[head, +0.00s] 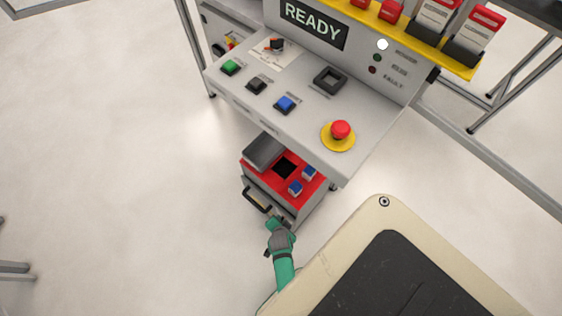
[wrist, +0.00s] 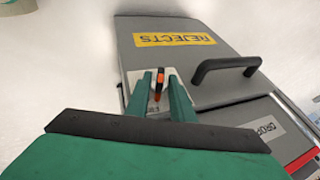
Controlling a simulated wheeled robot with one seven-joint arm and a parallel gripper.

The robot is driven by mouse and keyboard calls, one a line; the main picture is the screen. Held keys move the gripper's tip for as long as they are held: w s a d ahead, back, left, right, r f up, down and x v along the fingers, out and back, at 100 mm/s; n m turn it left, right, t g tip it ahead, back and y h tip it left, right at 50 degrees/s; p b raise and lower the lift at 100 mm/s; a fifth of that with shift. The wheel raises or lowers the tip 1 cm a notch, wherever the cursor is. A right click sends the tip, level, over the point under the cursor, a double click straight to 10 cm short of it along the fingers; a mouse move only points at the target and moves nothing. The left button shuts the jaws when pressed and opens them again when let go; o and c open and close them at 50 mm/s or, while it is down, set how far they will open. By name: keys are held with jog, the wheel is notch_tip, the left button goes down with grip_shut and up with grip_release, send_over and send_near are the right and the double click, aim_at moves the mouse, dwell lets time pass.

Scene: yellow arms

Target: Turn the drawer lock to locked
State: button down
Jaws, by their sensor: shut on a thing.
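The drawer lock shows in the wrist view as a small black knob with an orange pointer (wrist: 158,84) on a pale plate at the drawer front's edge. My gripper (wrist: 160,82) has its two green fingers on either side of the knob, closed on it. The plate's markings are mostly hidden by the fingers, so I cannot read the lock's position. The grey drawer front (wrist: 215,70) has a yellow REJECTS label, upside down in this view, and a black handle (wrist: 228,65). In the head view, my gripper (head: 275,222) is at the front of the low cabinet (head: 305,213), and the knob is hidden.
Open floor (head: 130,180) lies to the left.

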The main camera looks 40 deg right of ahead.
jog(key=shift+d+r+g, duration=0.1)
jog(key=shift+g, duration=0.2)
jog(key=g, duration=0.1)
jog(key=w+g, duration=0.1)
jog(key=g, duration=0.1)
jog(key=shift+r+n, duration=0.1)
jog(key=shift+n, duration=0.3)
jog(key=g, duration=0.1)
jog(key=w+g, duration=0.1)
jog(key=g, duration=0.1)
jog(key=shift+n+h, duration=0.3)
jog(key=shift+n, duration=0.1)
jog(key=shift+w+f+n+g, duration=0.1)
jog(key=shift+f+n+g, duration=0.1)
jog(key=shift+g, duration=0.85)
jog(key=shift+w+f+n+g, duration=0.1)
jog(key=shift+n+g, duration=0.1)
jog(key=shift+g, duration=0.85)
jog(key=shift+w+f+g+h, duration=0.1)
jog(key=shift+g+h, duration=0.3)
jog(key=shift+a+f+g, duration=0.15)
jog(key=shift+a+g, duration=0.05)
jog(key=shift+g, duration=0.2)
jog(key=c, duration=1.8)
grip_release()
jog(key=shift+c, duration=0.2)
